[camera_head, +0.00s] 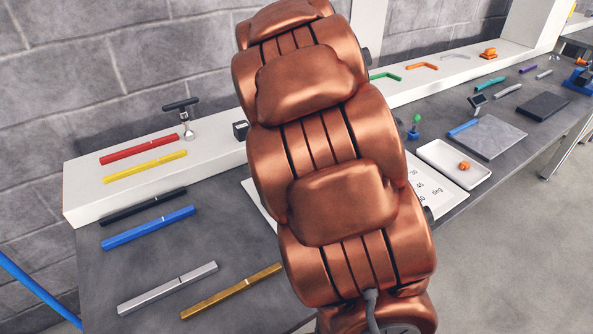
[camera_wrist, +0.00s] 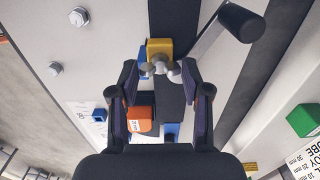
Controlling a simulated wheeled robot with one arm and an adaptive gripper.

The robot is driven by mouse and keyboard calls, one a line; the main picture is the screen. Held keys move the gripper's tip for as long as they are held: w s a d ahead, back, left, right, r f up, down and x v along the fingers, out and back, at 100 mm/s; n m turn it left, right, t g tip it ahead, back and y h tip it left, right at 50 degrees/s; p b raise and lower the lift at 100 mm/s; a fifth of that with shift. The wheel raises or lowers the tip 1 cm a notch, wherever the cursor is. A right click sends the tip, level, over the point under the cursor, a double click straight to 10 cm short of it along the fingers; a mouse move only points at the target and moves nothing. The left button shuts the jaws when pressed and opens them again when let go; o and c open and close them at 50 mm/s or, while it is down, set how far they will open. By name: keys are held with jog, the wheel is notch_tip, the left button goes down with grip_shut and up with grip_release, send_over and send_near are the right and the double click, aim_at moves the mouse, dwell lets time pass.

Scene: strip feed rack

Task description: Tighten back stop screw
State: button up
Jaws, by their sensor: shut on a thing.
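In the wrist view, my gripper (camera_wrist: 160,72) is closed in on a small grey lobed screw head (camera_wrist: 160,62), which sits between its fingertips. The screw head is in front of a yellow block (camera_wrist: 158,46) on a dark strip or rail (camera_wrist: 174,20). I take this grey head to be the back stop screw; its shaft is hidden. In the head view, my copper-coloured arm covers the middle of the bench and hides my gripper, the screw and the back stop.
An orange block (camera_wrist: 140,119) lies below the fingers in the wrist view. A dark crank handle (camera_wrist: 240,20) is close at upper right, and a green block (camera_wrist: 305,120) at right. In the head view, coloured bars (camera_head: 150,228) lie left and a white tray (camera_head: 436,152) right.

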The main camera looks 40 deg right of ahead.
dwell(0.3)
jog(key=o, duration=1.2)
jog(key=shift+c, duration=0.2)
jog(key=shift+r, duration=0.1)
notch_tip(320, 180, up, 12)
dwell(0.4)
